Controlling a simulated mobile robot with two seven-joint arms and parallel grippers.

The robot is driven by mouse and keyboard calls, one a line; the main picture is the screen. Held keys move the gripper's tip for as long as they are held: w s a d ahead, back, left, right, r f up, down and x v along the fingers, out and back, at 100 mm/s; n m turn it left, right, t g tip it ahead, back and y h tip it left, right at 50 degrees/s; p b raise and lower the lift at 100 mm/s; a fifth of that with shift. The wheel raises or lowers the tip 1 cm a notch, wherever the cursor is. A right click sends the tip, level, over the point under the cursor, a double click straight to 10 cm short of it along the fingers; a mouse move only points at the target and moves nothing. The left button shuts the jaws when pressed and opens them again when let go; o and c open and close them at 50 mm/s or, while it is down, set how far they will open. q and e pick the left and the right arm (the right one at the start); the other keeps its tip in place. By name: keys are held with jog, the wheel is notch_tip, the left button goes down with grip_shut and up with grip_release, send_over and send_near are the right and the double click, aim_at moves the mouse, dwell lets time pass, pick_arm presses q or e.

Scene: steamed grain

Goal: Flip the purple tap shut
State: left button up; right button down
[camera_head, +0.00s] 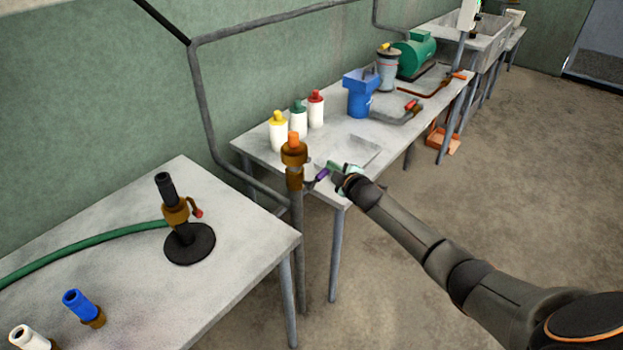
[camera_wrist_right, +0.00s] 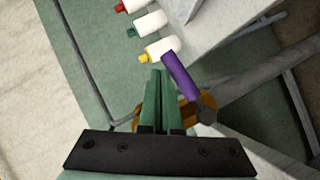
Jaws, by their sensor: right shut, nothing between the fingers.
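The purple tap handle (camera_head: 321,175) sticks out from the brass valve (camera_head: 293,156) on an upright grey pipe with an orange top, between the two tables. In the right wrist view the purple handle (camera_wrist_right: 180,76) slants just right of my fingertips, and the brass body (camera_wrist_right: 207,101) is partly behind the fingers. My right gripper (camera_head: 334,167) is shut and empty, its green fingers beside the handle's outer end. In the wrist view the shut fingers (camera_wrist_right: 158,80) lie close to the handle; I cannot tell whether they touch it. My left gripper is not in view.
White bottles with yellow (camera_head: 278,132), green (camera_head: 298,119) and red (camera_head: 316,108) caps stand on the far table, with a blue container (camera_head: 361,93) beyond. A burner (camera_head: 188,240) with a green hose stands on the near table (camera_head: 130,245). Open floor lies to the right.

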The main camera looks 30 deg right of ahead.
jog(key=shift+d+f, duration=0.2)
jog(key=shift+f, duration=0.2)
dwell(0.3)
jog(key=s+d+r+p, duration=0.3)
jog(key=s+r+p, duration=0.2)
jog(key=s+r, duration=0.3)
jog(key=shift+s+r, duration=0.25)
jog(key=shift+r, duration=0.6)
jog(key=s+a+f+m+g+y, duration=0.3)
jog(key=s+a+f, duration=1.1)
jog(key=a+f, duration=0.15)
jog(key=s+a+f+m+g, duration=0.1)
jog(key=s+a+f+m, duration=0.1)
jog(key=s+a, duration=0.4)
jog(key=s+a+f+m+g+y, duration=0.1)
jog(key=s+a+m, duration=0.3)
jog(key=s, duration=0.6)
jog(key=shift+s+a+f, duration=0.2)
jog(key=shift+a+f, duration=0.3)
jog(key=shift+a, duration=0.5)
